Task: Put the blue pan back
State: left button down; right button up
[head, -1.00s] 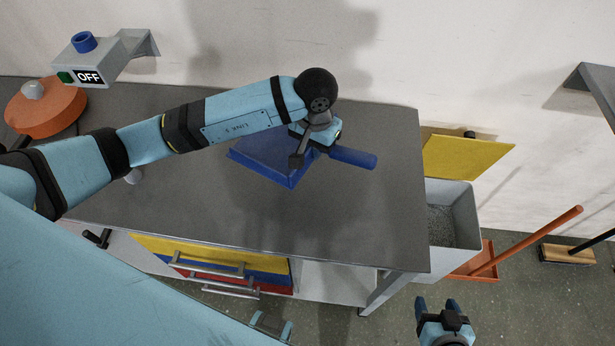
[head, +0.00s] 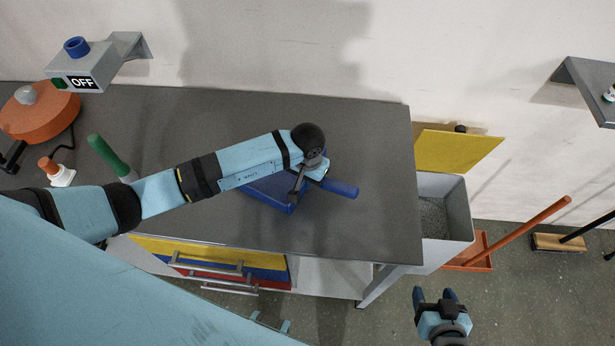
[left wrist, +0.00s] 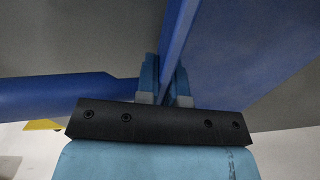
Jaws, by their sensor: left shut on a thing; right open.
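The blue pan (head: 268,190) is over the grey worktop (head: 370,150), partly hidden by my left arm. Its handle (head: 340,188) points to the right. My left gripper (head: 308,182) is shut on the pan's rim beside the handle. In the left wrist view, the fingers of my left gripper (left wrist: 166,82) have the blue pan's rim (left wrist: 178,40) between them. I cannot tell whether the pan touches the worktop. My right gripper (head: 434,296) is open and empty, low in the head view, right of the worktop.
A grey bin (head: 450,205) with a yellow lid (head: 455,152) stands right of the worktop. A green-handled tool (head: 108,154) and an orange-topped item (head: 50,166) are at left, near an orange round device (head: 40,112). The worktop's right part is clear.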

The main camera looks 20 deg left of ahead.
pick_arm(q)
jog(key=shift+f, duration=0.15)
jog(key=c, duration=1.2)
grip_release()
jog(key=shift+c, duration=0.2)
notch_tip(320, 180, up, 12)
jog(key=shift+f+b, duration=0.25)
jog(key=shift+b, duration=0.95)
jog(key=shift+r, duration=0.45)
